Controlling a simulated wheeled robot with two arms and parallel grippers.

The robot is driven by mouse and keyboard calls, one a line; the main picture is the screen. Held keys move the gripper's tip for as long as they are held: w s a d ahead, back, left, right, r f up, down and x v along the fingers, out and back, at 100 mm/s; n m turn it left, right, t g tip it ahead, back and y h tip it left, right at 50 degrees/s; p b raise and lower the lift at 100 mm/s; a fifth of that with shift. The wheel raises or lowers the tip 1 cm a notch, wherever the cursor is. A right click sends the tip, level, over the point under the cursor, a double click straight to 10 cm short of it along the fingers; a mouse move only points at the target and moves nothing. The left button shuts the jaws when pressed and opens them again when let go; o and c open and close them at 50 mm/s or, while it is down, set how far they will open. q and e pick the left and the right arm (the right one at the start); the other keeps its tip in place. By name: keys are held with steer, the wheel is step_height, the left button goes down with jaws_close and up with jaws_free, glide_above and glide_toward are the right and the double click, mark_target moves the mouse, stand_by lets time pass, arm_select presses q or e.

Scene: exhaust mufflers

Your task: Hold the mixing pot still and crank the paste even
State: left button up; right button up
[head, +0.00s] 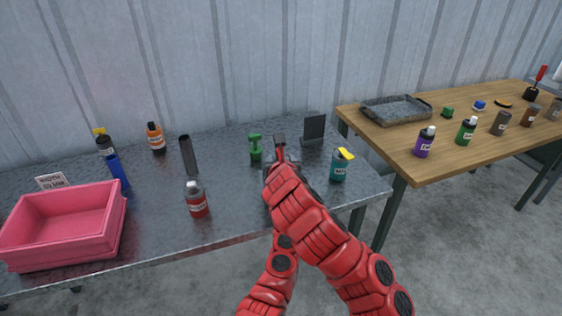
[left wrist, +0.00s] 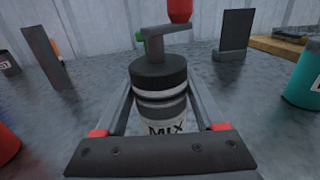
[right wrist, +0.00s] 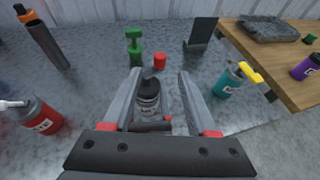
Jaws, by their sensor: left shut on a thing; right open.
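The mixing pot (left wrist: 160,88) is a dark-lidded cylinder with white bands and a label reading MIX. On its lid is a grey crank arm (left wrist: 160,36) with a red knob (left wrist: 180,10); the knob also shows in the right wrist view (right wrist: 159,61). My left gripper (left wrist: 161,92) is shut around the pot's body, which stands upright on the metal table. My right gripper (right wrist: 160,80) is open above the pot, with the lid between its fingers and the knob just past the fingertips. In the head view my right arm hides most of the pot and my left gripper.
A teal bottle (head: 339,166) is close on the right, a red bottle (head: 196,199) on the left. A pink bin (head: 65,225) sits far left. A wooden table (head: 460,155) adjoins.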

steer(key=shift+v, duration=0.8)
